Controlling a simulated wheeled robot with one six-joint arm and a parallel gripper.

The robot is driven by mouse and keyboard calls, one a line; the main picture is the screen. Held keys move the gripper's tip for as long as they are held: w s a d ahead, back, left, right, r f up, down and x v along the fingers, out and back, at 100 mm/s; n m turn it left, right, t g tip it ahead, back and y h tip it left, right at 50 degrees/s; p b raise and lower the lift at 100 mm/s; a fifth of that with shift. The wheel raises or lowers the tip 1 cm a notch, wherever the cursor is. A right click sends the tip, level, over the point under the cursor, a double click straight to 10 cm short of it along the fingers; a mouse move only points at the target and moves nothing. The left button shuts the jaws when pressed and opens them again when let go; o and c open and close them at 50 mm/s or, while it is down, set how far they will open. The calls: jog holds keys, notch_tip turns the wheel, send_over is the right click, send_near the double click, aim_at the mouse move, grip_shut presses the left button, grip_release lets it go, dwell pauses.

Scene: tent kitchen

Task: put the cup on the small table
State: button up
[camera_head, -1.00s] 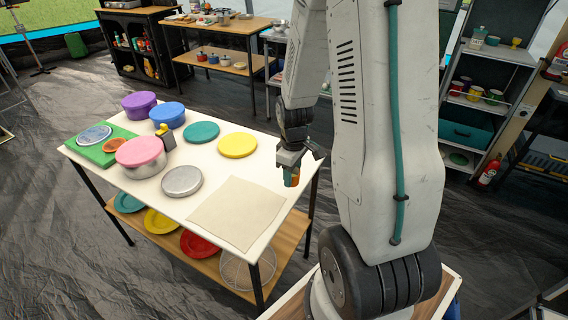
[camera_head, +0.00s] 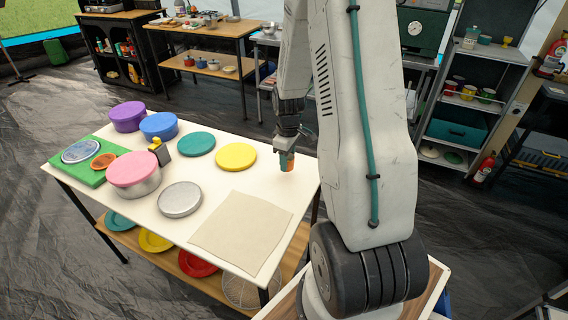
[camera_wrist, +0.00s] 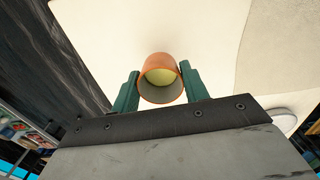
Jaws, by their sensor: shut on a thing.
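My gripper (camera_head: 287,152) is shut on an orange cup (camera_head: 287,165), over the right part of the white-topped small table (camera_head: 265,180). In the wrist view the cup (camera_wrist: 160,61) sits between my gripper's two green fingers (camera_wrist: 160,85), its pale yellow inside facing the camera. The table's white top (camera_wrist: 200,28) lies beyond the cup. I cannot tell whether the cup's base touches it.
A beige cloth (camera_head: 240,230) lies at the table's near right. A yellow lid (camera_head: 236,157), a teal lid (camera_head: 196,144) and a grey round tin (camera_head: 180,199) lie left of the cup. A pink-lidded pot (camera_head: 134,175) stands further left. The tabletop around the cup is clear.

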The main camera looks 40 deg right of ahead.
jog(key=f, duration=0.3)
jog(key=shift+w+d, duration=0.3)
jog(key=shift+w, duration=0.05)
jog(key=shift+f, duration=0.3)
jog(key=shift+f, duration=0.1)
jog(key=o, duration=0.8)
jog(key=shift+c, duration=0.2)
